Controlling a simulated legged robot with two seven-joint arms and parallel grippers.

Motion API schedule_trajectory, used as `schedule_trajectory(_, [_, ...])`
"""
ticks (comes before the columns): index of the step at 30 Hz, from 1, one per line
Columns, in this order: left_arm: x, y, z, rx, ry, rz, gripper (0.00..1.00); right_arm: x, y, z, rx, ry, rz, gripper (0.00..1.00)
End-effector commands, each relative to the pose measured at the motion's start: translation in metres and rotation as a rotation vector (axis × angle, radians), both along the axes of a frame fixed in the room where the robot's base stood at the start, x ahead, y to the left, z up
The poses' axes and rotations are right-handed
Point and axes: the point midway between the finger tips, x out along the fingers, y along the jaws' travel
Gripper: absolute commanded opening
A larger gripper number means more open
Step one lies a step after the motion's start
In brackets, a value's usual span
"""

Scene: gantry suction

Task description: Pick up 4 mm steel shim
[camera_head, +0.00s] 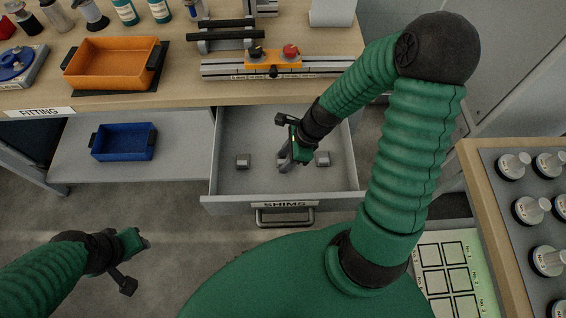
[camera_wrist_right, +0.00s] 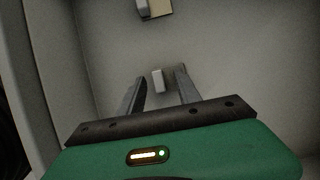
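The open drawer labelled SHIMS (camera_head: 284,204) holds small grey shim blocks: one at the left (camera_head: 242,161) and one at the right (camera_head: 322,158). My right gripper (camera_head: 284,163) is down inside the drawer between these two, pointing at its floor. In the right wrist view, my right gripper (camera_wrist_right: 161,82) has its fingers apart, with a small pale block (camera_wrist_right: 158,80) seen between them; contact is not visible. I cannot read any thickness, so which is the 4 mm steel shim is unclear. My left gripper (camera_head: 140,241) hangs over the floor at lower left; its opening is unclear.
The workbench (camera_head: 190,92) above the drawer carries an orange tray (camera_head: 112,62) and a rail fixture (camera_head: 273,62). A blue bin (camera_head: 123,142) sits on the lower shelf. A rack of cylindrical parts (camera_head: 530,210) stands at right. The drawer walls surround my right gripper.

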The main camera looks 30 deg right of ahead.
Motion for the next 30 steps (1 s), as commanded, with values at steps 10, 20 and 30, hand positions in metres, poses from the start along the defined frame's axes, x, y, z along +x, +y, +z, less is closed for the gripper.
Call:
schedule_trajectory(10, [0.000,0.000,0.000,0.000,0.000,0.000,0.36,0.000,0.000,0.000,-0.001,-0.001,0.001,0.22])
schedule_trajectory(20, [0.000,0.000,0.000,0.000,0.000,0.000,0.36,0.000,0.000,0.000,0.000,0.000,0.000,0.00])
schedule_trajectory(30, [0.000,0.000,0.005,0.000,0.000,0.000,0.36,0.000,0.000,0.010,-0.003,-0.002,0.001,0.00])
